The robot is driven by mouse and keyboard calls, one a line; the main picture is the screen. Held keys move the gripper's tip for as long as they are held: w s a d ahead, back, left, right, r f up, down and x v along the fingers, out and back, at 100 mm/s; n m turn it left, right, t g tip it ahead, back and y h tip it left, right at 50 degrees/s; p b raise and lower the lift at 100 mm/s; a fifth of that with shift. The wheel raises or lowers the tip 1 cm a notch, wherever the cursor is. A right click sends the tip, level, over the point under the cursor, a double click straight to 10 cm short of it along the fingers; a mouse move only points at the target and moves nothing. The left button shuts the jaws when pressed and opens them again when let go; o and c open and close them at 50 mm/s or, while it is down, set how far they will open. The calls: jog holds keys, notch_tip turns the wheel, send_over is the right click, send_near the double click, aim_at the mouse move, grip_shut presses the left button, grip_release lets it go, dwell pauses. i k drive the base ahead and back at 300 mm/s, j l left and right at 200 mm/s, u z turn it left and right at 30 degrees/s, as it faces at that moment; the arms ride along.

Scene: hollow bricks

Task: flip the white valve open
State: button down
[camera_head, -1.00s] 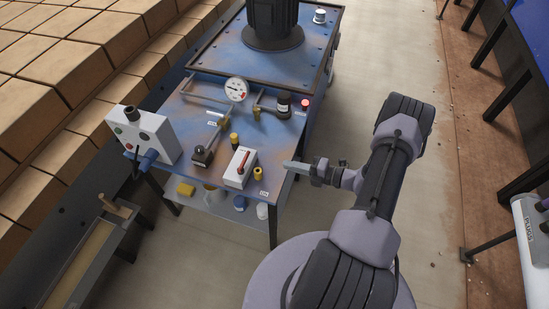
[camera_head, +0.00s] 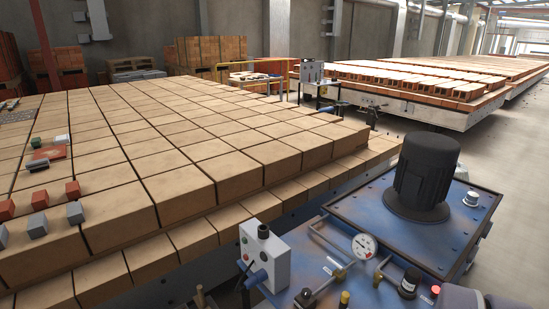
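The blue machine table (camera_head: 303,243) shows at the lower right, cut off by the bottom edge. On it a thin pipe (camera_head: 325,238) runs towards a round white dial gauge (camera_head: 364,246). The white box with the red lever is out of view. My gripper is not in view; only a part of my arm shows at the bottom right corner.
A white control box (camera_head: 265,256) with buttons stands at the table's left edge. A large black motor (camera_head: 425,178) stands on the raised blue cover behind. A black-capped cylinder (camera_head: 409,282) is right of the gauge. Stacked bricks (camera_head: 190,170) fill the left.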

aim_at(340, 269)
jog(key=i+l, duration=0.1)
jog(key=l, duration=0.4)
jog(key=i+l+z, duration=0.15)
jog(key=l, duration=0.8)
jog(key=i+l+z, duration=0.15)
jog(key=l, duration=0.3)
jog(key=i+j+z, duration=0.15)
jog(key=i, duration=0.5)
